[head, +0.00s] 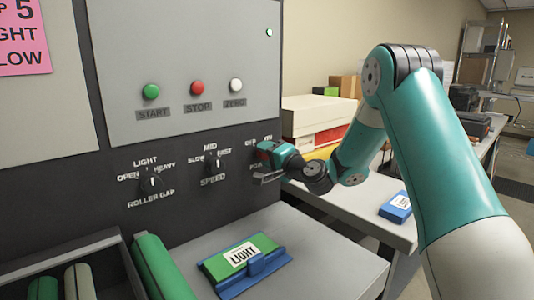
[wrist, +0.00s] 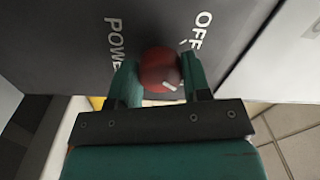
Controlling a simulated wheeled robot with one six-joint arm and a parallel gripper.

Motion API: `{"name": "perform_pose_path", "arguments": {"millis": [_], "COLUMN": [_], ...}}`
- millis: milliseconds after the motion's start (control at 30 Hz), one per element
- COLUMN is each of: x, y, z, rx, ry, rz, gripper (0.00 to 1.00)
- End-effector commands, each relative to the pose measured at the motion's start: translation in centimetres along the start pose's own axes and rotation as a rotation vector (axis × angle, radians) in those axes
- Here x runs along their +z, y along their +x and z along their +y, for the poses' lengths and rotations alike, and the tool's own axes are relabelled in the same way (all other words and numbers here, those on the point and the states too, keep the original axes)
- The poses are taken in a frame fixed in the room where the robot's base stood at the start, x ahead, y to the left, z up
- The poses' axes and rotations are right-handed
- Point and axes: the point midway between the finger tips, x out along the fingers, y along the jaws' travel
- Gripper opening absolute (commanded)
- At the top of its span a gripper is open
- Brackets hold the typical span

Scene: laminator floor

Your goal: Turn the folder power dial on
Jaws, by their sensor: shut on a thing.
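The red power dial (wrist: 160,70) sits on the dark panel between the two green fingers of my gripper (wrist: 158,78) in the wrist view. The fingers are shut on it from both sides. A short white mark shows on its lower right face. The word OFF (wrist: 201,30) is above right of the dial, and part of the word POWER (wrist: 114,45) is to its left. In the head view my gripper (head: 263,152) is at the right end of the panel and covers the dial and part of its labels.
The roller gap dial (head: 151,184) and speed dial (head: 214,165) are left of my gripper. START, STOP and ZERO buttons are above. A blue tray (head: 226,289) with a green LIGHT pack stands on the grey table below. Boxes (head: 318,116) stand behind my arm.

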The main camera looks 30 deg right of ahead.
Motion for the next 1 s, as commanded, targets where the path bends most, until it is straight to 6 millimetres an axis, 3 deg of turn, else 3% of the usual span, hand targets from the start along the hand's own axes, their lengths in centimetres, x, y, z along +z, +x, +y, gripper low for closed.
{"name": "perform_pose_path", "arguments": {"millis": [333, 900, 933, 1000], "x": [-0.08, -0.07, -0.08, -0.07], "y": [0.02, 0.02, 0.02, 0.01], "z": [-0.11, -0.09, -0.09, -0.08], "rx": [-0.001, -0.002, -0.002, -0.001], "ry": [0.143, 0.170, 0.170, 0.170], "rz": [0.007, 0.008, 0.008, 0.008], "gripper": [0.20, 0.20, 0.51, 0.67]}}
